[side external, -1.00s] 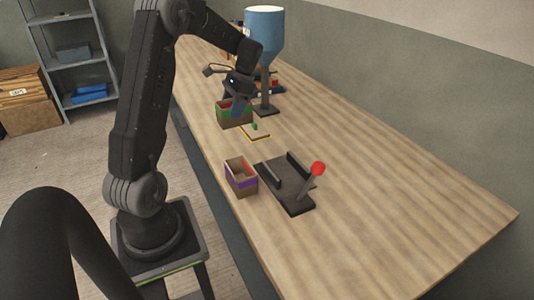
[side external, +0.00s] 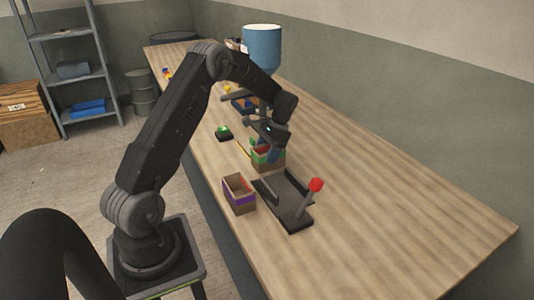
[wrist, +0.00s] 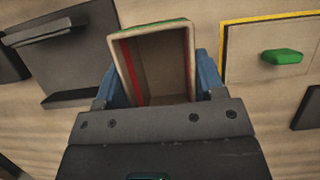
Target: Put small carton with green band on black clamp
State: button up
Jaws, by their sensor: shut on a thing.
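The small carton with a green band (side external: 262,164) is an open-topped brown box. It is between the jaws of my gripper (side external: 270,158), which is shut on it. In the wrist view the carton (wrist: 153,60) shows its open mouth, a green rim edge and red stripes inside, with a blue finger on each side. The black clamp (side external: 268,192) is a flat plate with raised jaws and a red-knobbed lever. It lies just in front of the carton in the side view and at upper left in the wrist view (wrist: 80,73). I cannot tell whether the carton touches the table.
An open carton with a purple band (side external: 239,197) stands close left of the clamp. A yellow-edged board (wrist: 240,55) bears a green piece (wrist: 283,57). A black pad with a green top (side external: 224,134) lies farther left. A blue hopper (side external: 262,47) stands behind. The table's right side is clear.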

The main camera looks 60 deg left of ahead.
jog(key=shift+f, duration=0.3)
jog(key=shift+f, duration=0.15)
jog(key=o, duration=0.9)
